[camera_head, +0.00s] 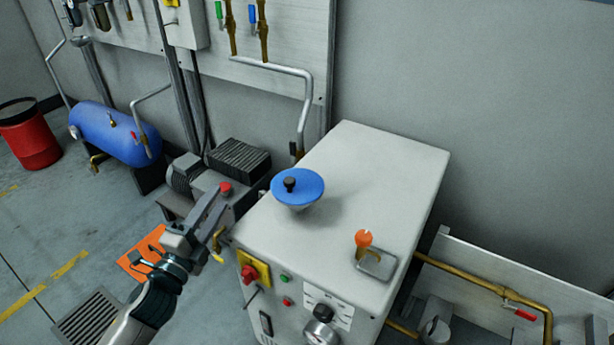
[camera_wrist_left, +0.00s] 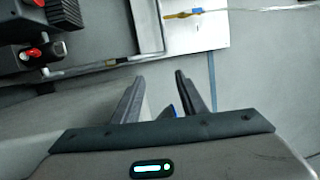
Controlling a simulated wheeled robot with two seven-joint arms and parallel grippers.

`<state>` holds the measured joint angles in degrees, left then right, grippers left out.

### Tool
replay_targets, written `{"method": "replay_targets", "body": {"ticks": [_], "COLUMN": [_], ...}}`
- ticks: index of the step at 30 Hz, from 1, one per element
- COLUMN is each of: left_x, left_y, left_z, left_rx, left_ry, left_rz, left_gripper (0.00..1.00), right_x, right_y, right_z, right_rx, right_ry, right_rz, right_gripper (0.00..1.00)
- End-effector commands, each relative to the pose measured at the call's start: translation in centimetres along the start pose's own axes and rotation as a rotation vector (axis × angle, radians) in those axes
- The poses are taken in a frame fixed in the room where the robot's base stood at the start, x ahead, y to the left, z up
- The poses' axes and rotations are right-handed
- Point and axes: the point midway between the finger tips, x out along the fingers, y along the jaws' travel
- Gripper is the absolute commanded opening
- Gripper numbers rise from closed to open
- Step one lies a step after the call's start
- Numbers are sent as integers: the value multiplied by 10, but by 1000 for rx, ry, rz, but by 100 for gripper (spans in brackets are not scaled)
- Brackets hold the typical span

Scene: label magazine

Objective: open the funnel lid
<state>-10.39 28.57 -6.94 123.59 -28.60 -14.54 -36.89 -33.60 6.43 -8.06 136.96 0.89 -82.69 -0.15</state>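The funnel with its round blue lid (camera_head: 306,187) stands on top of the pale grey machine cabinet (camera_head: 350,165), near the cabinet's left edge. The lid has a small black knob (camera_head: 290,184) and sits down on the funnel. My left gripper (camera_head: 222,212) is beside the cabinet's left edge, to the left of the lid and apart from it. In the left wrist view its two fingers (camera_wrist_left: 160,76) are spread with nothing held. A small blue patch (camera_wrist_left: 172,111) shows low between the fingers; I cannot tell what it is. My right gripper is not in view.
An orange-topped knob (camera_head: 363,239) and a metal bracket (camera_head: 376,264) stand on the cabinet top. A yellow-and-red switch (camera_head: 254,270) is on its front. A motor with a red button (camera_head: 226,188), a blue tank (camera_head: 112,132) and a red bin (camera_head: 31,137) are behind left.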

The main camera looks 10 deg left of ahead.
Motion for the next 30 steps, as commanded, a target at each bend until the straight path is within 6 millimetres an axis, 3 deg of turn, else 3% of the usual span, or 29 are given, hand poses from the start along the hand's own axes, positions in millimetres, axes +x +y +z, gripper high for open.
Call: {"method": "replay_targets", "body": {"ticks": [6,13,21,30], "left_x": [24,26,10,-1], "left_y": [-51,-79,-76,-69], "left_z": [-19,-42,-49,-44], "left_rx": [383,796,1200,1348], "left_ry": [225,473,749,872], "left_rz": [-214,-425,-614,-684], "left_gripper": [39,39,39,39], "right_x": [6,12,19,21], "right_y": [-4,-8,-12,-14], "right_z": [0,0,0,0], "right_rx": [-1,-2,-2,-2], "right_ry": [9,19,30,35], "right_rz": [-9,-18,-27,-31], "right_gripper": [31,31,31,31]}}
